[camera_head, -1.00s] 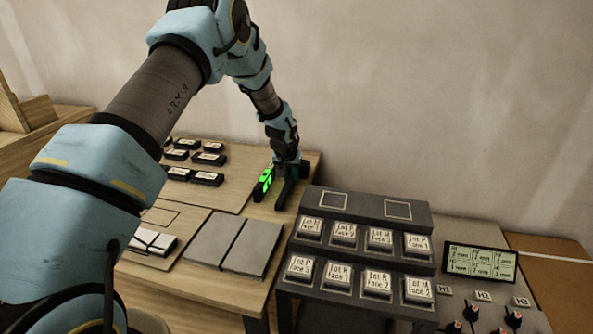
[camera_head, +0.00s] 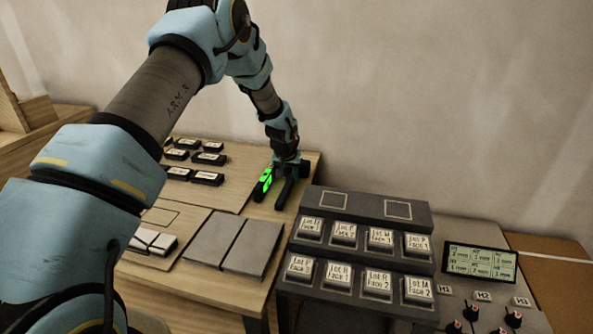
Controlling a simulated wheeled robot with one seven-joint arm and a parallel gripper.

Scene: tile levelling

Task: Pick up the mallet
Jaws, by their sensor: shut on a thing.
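My gripper (camera_head: 276,188) is at the back right corner of the wooden table, pointing down, with a bright green patch on its left side. It is shut on a dark thing, which I take to be the mallet (camera_head: 304,169). Only a small dark end of it shows to the right of the fingers. The rest is hidden by my gripper and wrist, so I cannot tell its handle from its head or whether it touches the table.
Several black labelled blocks (camera_head: 206,178) lie on a board left of my gripper. Grey tiles (camera_head: 250,246) lie in front. A dark stepped rack (camera_head: 366,206) with labelled pieces stands close on the right, beside a panel with a display (camera_head: 480,263) and knobs.

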